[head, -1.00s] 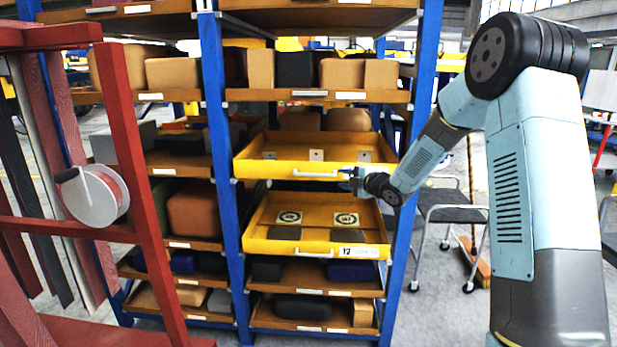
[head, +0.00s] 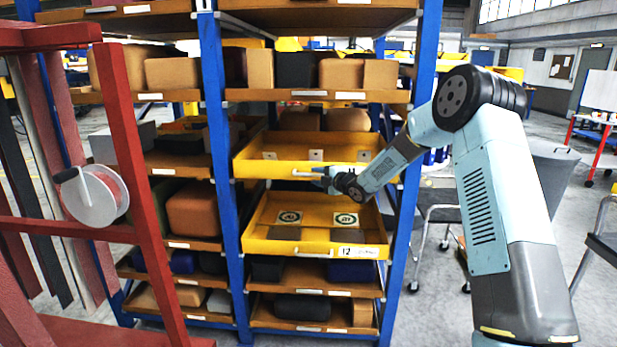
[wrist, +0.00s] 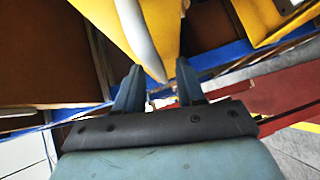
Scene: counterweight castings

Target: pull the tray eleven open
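The upper yellow tray (head: 262,169) sticks out of the rack. Its number label is not visible, so I cannot read whether it is eleven. Its pale bar handle (head: 303,174) is on the front face, the right part hidden by my gripper. In the wrist view the handle (wrist: 139,38) points down toward the gap between the fingers. My gripper (head: 322,175) is at the handle's right end. In the wrist view my gripper (wrist: 158,68) has its two fingers apart, with the handle's end near the tips; contact is not clear.
A lower yellow tray (head: 262,246) labelled 12 is also out, holding two marked plates and dark blocks. Blue rack posts (head: 407,200) flank the trays. A red frame (head: 128,150) with a reel stands at left. A grey cart (head: 440,212) stands right of the rack.

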